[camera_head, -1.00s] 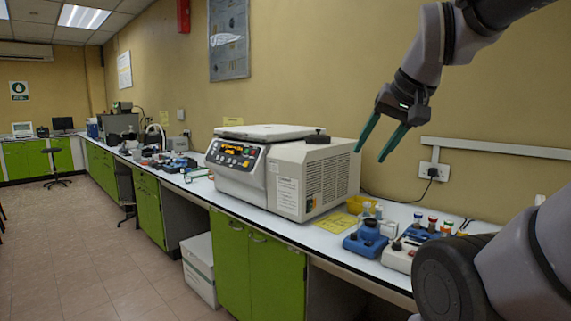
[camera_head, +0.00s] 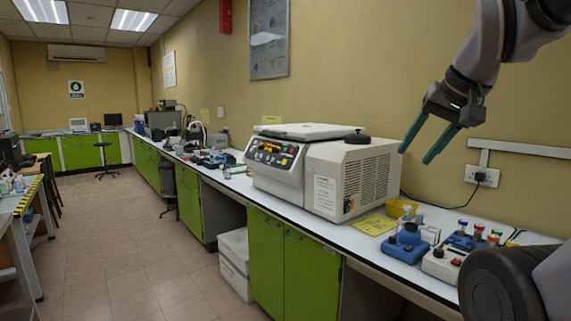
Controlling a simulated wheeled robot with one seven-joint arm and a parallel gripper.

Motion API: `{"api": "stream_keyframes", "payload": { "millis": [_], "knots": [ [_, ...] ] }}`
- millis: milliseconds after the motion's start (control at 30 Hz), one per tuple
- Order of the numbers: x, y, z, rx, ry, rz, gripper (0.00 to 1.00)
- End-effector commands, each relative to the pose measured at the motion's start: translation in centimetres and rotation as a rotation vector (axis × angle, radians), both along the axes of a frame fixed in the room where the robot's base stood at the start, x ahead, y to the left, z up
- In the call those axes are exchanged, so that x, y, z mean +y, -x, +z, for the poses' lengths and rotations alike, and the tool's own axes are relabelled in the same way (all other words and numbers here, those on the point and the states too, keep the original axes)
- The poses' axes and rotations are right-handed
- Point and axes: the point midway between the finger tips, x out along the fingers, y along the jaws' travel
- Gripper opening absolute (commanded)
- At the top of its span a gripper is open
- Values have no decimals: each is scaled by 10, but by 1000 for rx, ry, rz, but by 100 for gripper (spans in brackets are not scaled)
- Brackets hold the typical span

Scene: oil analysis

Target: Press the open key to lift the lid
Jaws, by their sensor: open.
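The centrifuge-like machine (camera_head: 345,180) stands on the white bench. Its lid (camera_head: 305,131) is a pale flat slab on top and looks down. A control panel (camera_head: 270,153) with an orange display and several coloured keys is on its left-facing front. Which key is the open key is too small to tell. My gripper (camera_head: 417,157) hangs in the air to the right of the machine, with two green fingers apart and pointing down-left. It is empty and does not appear to touch anything.
A wall socket (camera_head: 482,176) is behind. The tiled floor (camera_head: 130,260) in front is clear.

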Motion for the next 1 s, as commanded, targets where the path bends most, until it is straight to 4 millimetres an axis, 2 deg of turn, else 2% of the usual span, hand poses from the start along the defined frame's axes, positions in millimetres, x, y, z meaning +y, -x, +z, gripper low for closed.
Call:
{"api": "stream_keyframes", "payload": {
  "millis": [300, 333, 400, 467, 1000],
  "knots": [
    [0, 0, 0, 0, 0, 0, 50],
    [0, 0, 0, 0, 0, 0, 46],
    [0, 0, 0, 0, 0, 0, 19],
    [0, 0, 0, 0, 0, 0, 0],
    [0, 0, 0, 0, 0, 0, 0]
  ]
}}
